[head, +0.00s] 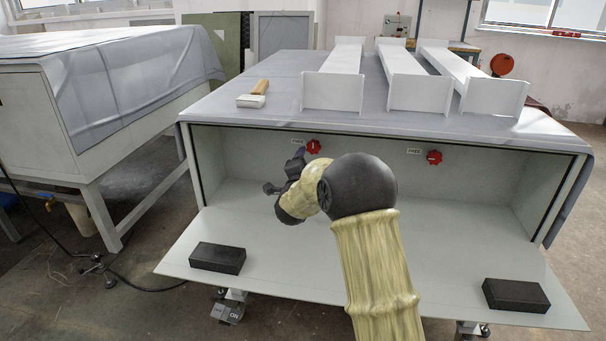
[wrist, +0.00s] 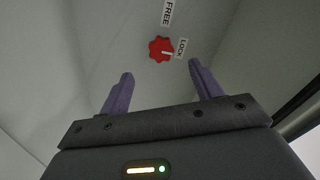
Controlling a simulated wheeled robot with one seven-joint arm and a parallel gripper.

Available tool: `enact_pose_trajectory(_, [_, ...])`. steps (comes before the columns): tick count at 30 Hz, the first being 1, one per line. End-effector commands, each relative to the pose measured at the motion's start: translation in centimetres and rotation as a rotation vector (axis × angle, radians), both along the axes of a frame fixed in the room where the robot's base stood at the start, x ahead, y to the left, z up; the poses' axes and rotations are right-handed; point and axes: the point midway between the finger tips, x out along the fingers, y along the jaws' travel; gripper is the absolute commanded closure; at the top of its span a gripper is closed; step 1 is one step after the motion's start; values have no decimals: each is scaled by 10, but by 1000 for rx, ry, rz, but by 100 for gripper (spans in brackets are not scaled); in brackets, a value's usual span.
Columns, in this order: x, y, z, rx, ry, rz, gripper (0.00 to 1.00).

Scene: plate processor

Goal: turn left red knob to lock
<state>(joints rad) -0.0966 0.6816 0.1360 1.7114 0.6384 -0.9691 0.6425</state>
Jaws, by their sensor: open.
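The left red knob (head: 313,146) is on the back wall of the open compartment, near its top edge. It also shows in the wrist view (wrist: 160,49), beyond and just above the fingertips, with a FREE label (wrist: 167,12) and a LOCK label (wrist: 181,48) beside it. Its white mark points roughly toward LOCK in the wrist view. My gripper (head: 284,173) is inside the compartment, below and left of the knob in the head view. Its two purple fingers (wrist: 160,69) are apart with nothing between them, and no contact with the knob shows.
A second red knob (head: 434,157) is further right on the same wall. Black blocks (head: 217,258) (head: 516,295) lie on the lowered front panel (head: 280,265). White channel pieces (head: 333,91) and a brush (head: 254,95) rest on top. The space around my gripper is clear.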

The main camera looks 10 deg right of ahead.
Motion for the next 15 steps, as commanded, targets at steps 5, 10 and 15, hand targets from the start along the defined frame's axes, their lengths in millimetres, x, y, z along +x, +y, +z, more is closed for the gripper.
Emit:
enact_pose_trajectory(5, [-28,10,2,-1,2,3,36])
enact_pose_trajectory(10, [-50,17,1,1,1,3,36])
enact_pose_trajectory(15, [-59,20,0,0,0,1,36])
